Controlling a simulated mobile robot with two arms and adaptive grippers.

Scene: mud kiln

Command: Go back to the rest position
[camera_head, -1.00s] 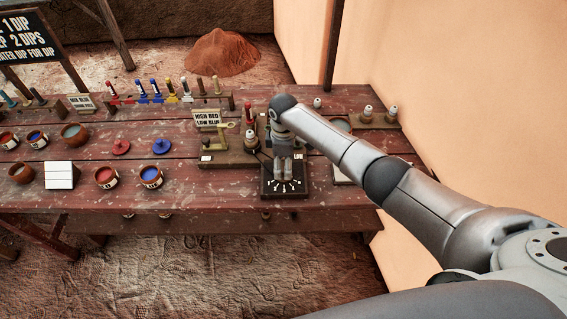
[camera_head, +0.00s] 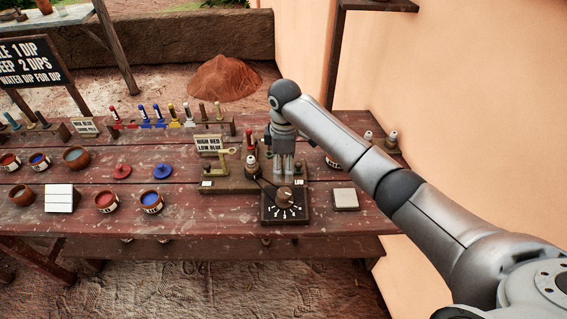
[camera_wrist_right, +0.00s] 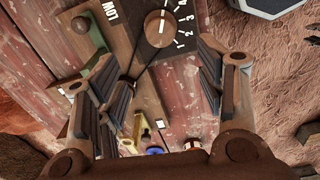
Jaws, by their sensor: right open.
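My right gripper (camera_head: 283,172) hangs over the right part of the red wooden table (camera_head: 225,202), fingers pointing down. In the head view it is above and behind the dial box (camera_head: 285,213), apart from the knob (camera_head: 285,195). In the right wrist view the gripper (camera_wrist_right: 165,95) is open, with nothing between its fingers. The dial (camera_wrist_right: 160,28) shows beyond the fingertips there, with numbers and the word LOW. My left gripper is not in view.
A lever stand (camera_head: 222,170) and a sign (camera_head: 209,144) stand left of my gripper. A pale square tile (camera_head: 345,199) lies at right. Paint pots (camera_head: 151,202) and lids (camera_head: 162,171) sit at left. The wall (camera_head: 470,110) rises at right.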

